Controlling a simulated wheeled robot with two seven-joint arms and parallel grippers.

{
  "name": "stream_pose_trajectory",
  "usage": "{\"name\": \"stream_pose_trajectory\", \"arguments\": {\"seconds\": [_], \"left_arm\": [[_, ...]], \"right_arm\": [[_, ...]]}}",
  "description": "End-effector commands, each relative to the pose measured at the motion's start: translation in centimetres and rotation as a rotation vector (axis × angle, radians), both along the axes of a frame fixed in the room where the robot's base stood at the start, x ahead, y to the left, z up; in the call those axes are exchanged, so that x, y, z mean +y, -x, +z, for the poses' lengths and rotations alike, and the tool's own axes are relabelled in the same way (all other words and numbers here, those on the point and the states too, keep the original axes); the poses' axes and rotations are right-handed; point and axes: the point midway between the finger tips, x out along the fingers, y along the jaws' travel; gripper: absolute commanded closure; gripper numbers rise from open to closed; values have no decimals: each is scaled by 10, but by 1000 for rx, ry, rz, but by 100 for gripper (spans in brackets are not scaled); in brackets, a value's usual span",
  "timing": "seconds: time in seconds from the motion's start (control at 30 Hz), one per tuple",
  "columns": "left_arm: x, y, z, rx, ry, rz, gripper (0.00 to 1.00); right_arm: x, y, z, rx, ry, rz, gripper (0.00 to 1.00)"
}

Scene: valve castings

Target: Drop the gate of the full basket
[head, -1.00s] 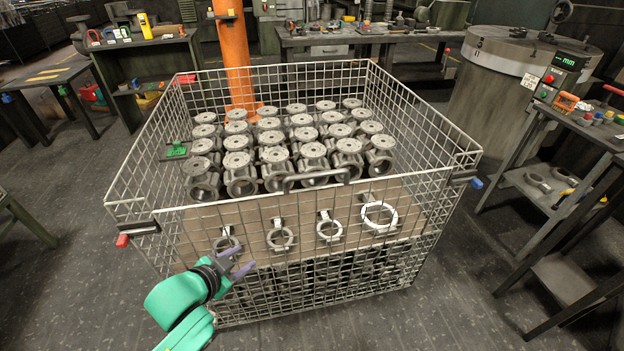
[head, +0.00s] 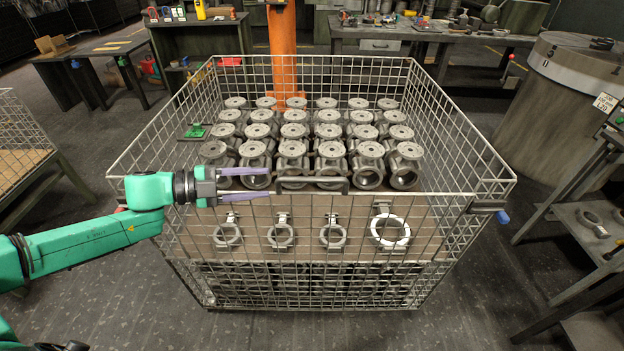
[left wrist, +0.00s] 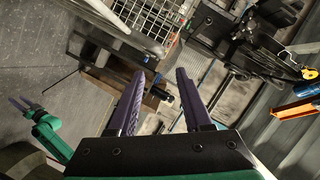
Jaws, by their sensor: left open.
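The full wire basket (head: 440,115) holds several rows of grey valve castings (head: 330,150). Its front mesh gate (head: 350,215) stands upright, with a dark handle bar (head: 322,187) at mid top edge. A dark catch with a blue tip (head: 502,217) is at the gate's right corner. The left corner is mostly hidden behind my wrist; a bit of red shows there. My left gripper (head: 262,183) is open and points right, its fingers just left of the handle and apparently short of it. It also shows open and empty in the left wrist view (left wrist: 157,85). Another green arm with purple fingers, seemingly my right gripper (left wrist: 18,103), is small there.
Several metal rings (head: 390,231) show through the front mesh on a brown board. A shelf cart (head: 575,225) stands to the right, and another mesh basket (head: 22,135) to the left. Benches and an orange column (head: 283,50) stand behind. The floor before the basket is clear.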

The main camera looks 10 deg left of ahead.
Motion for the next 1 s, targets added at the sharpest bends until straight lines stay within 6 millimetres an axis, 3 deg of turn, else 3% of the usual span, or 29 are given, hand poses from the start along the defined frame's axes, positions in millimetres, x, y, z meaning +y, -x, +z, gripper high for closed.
{"name": "stream_pose_trajectory", "arguments": {"seconds": [0.13, 0.4, 0.77, 0.9, 1.0], "left_arm": [[-31, -20, -2, -6, 8, -2, 50], [-84, -53, -17, -1, 4, -2, 50], [-94, -60, -23, 1, 0, 0, 50], [-94, -59, -23, 1, 0, 0, 100], [-94, -59, -23, 1, 0, 0, 100]], "right_arm": [[13, 13, 5, 19, -18, 3, 50], [-4, 4, 19, 7, 6, 1, 50], [-5, 3, 20, 6, 7, -1, 50], [-4, 3, 20, 5, 5, -1, 50], [-1, 3, 19, 5, 1, -1, 50]]}}
